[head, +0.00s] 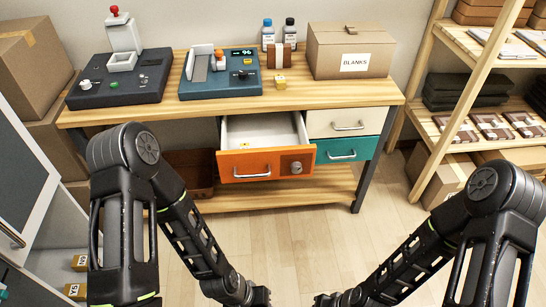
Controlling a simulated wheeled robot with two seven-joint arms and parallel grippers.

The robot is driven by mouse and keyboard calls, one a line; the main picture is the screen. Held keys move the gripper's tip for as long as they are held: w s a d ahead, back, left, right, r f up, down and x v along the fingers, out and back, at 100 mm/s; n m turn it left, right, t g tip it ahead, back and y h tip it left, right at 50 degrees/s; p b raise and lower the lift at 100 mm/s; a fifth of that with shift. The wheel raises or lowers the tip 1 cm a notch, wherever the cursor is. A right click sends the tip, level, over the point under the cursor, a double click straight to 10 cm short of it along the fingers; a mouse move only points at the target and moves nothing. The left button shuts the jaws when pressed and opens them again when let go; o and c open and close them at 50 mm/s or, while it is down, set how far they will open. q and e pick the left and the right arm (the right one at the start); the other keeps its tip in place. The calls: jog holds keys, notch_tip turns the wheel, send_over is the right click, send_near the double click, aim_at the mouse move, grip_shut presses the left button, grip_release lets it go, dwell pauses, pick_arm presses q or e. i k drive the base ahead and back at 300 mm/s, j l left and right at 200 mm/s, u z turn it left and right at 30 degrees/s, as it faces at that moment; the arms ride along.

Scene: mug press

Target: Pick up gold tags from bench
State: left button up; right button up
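A small gold-yellow block (281,82) with a dark mark sits on the wooden bench (330,93), in front of a brown banded box. It may be the gold tags; it is too small to tell whether it is one piece or a stack. My two arms reach down to the bottom edge of the head view, and their wrists end near its middle, well below and in front of the bench. Both grippers are out of the picture.
An orange drawer (245,165) stands open under the bench and juts forward. A dark machine (120,84), a blue machine (215,84), two bottles (268,35), the brown banded box (280,56) and a "BLANKS" carton (350,50) occupy the bench top. Shelves stand at right.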

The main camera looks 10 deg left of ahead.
aim_at(279, 81)
jog(key=i+l+z, duration=0.15)
jog(key=i+l, duration=1.1)
